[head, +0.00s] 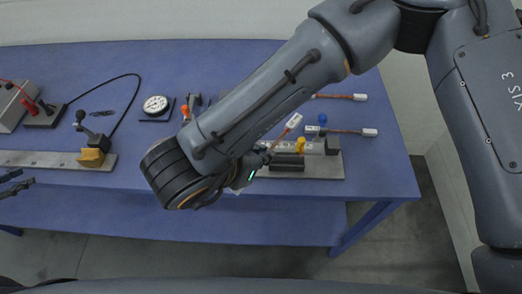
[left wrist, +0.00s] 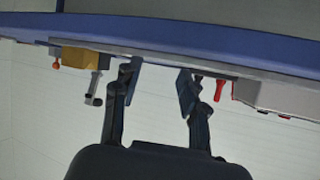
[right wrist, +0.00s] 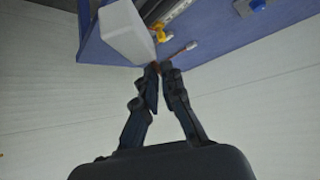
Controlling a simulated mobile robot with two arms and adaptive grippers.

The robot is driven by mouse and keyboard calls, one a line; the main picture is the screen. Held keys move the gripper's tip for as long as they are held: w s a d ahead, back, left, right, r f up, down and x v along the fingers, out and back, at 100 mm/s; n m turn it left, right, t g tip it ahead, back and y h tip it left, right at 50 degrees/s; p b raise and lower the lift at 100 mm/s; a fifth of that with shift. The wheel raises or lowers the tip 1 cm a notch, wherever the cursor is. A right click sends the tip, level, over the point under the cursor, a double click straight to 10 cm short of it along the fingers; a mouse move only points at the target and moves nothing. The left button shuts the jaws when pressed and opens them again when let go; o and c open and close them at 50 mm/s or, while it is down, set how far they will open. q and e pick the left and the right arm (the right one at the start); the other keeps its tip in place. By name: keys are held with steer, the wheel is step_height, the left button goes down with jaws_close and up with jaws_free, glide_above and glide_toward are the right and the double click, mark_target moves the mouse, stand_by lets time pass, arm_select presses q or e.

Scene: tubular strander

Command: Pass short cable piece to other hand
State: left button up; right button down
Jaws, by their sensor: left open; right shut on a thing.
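A short cable piece, copper-coloured with a white end (head: 293,121), sticks up from my right gripper (head: 262,156) near the table's front right. Its white end (right wrist: 126,34) looms large in the right wrist view, where my right gripper (right wrist: 161,72) is shut on the cable's thin part. My own right forearm hides part of the table behind it. My left gripper (head: 20,184) is at the far left edge of the head view, in front of the table, open and empty. In the left wrist view its fingers (left wrist: 160,80) stand apart with nothing between them.
On the blue table (head: 235,55), two more cable pieces with white ends (head: 360,97) (head: 369,132) lie at the right. A metal fixture (head: 325,166) with a yellow clamp (head: 300,145) is near my right gripper. A dial gauge (head: 157,105) and a yellow block (head: 92,157) stand further left.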

arm_select(q)
steer(key=s+a+f+m+g+y, duration=0.1)
steer(key=s+a+f+g, duration=0.15)
steer(key=s, duration=0.75)
steer(key=s+a+f+g+y, duration=0.15)
steer(key=s+a, duration=0.25)
steer(key=s, duration=0.5)
steer(key=w+d+f+g, duration=0.1)
steer(key=w+d+f, duration=0.1)
steer(key=d+f, duration=1.15)
steer(key=w+d+f, duration=0.1)
steer(key=d+f, duration=1)
steer(key=f, duration=0.6)
steer(key=s+d+f+n+g, duration=0.1)
steer(key=s+d+f+g, duration=0.1)
steer(key=d, duration=0.7)
steer(key=s+d+f+n+g+y, duration=0.1)
steer(key=s+d+f, duration=0.4)
steer(key=s+d, duration=0.2)
steer(key=s+d+f+n+g, duration=0.1)
steer(key=s+d+f, duration=0.3)
steer(key=d, duration=0.7)
steer(key=shift+s+d+f+n+g+y, duration=0.2)
steer(key=shift+s+n+g+y, duration=0.15)
steer(key=shift+s+g, duration=0.35)
